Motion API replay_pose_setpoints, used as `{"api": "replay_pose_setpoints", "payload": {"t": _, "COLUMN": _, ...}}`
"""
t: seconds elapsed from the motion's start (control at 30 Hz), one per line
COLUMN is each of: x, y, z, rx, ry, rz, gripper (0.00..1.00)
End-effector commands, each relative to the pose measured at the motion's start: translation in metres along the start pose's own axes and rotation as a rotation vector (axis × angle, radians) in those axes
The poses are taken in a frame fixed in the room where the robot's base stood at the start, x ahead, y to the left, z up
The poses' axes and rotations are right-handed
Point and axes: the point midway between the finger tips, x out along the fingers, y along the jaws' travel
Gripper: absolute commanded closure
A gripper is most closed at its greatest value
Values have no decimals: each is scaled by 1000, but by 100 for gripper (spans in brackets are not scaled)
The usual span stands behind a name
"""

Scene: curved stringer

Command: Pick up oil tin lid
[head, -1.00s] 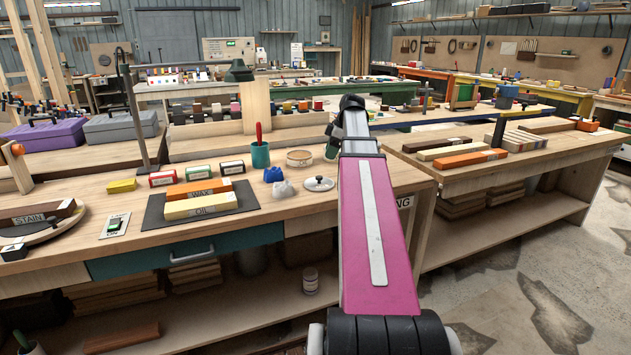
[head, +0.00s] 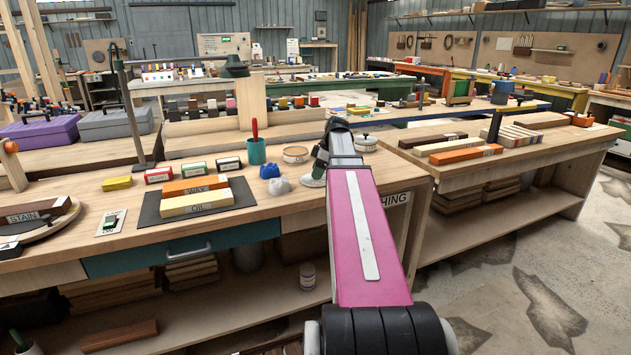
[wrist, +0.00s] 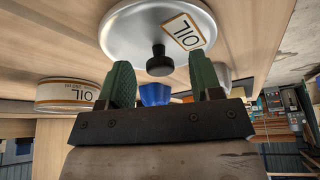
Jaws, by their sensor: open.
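The oil tin lid (wrist: 140,33) is a pale metal disc with a dark knob (wrist: 159,64) and an OIL label. It lies on the bench with its knob up; in the head view my gripper partly covers the lid (head: 309,181). My gripper (wrist: 160,64) is open, its green fingers on either side of the knob in the wrist view. I cannot tell whether the knob is fully between them in depth. The round oil tin (wrist: 68,93) stands close by, also in the head view (head: 295,155).
A blue lump (head: 270,171) and a grey lump (head: 280,187) lie left of the lid. A green cup (head: 256,152) with a red-handled tool stands behind them. A pale lidded pot (head: 365,144) is right of my arm. Bare bench lies in front.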

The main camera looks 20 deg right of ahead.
Motion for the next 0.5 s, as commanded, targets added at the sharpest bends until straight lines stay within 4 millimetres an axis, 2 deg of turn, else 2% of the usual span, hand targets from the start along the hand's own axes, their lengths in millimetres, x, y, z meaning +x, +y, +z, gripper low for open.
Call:
{"api": "replay_pose_setpoints", "payload": {"t": 0.1, "x": 8, "y": 0, "z": 0, "rx": 0, "ry": 0, "rz": -1, "gripper": 41}}
{"api": "replay_pose_setpoints", "payload": {"t": 0.3, "x": 8, "y": 0, "z": 0, "rx": 0, "ry": 0, "rz": 0, "gripper": 41}}
{"api": "replay_pose_setpoints", "payload": {"t": 0.47, "x": 8, "y": 0, "z": 0, "rx": 0, "ry": 0, "rz": 0, "gripper": 93}}
{"api": "replay_pose_setpoints", "payload": {"t": 0.5, "x": 8, "y": 0, "z": 0, "rx": 0, "ry": 0, "rz": 0, "gripper": 95}}
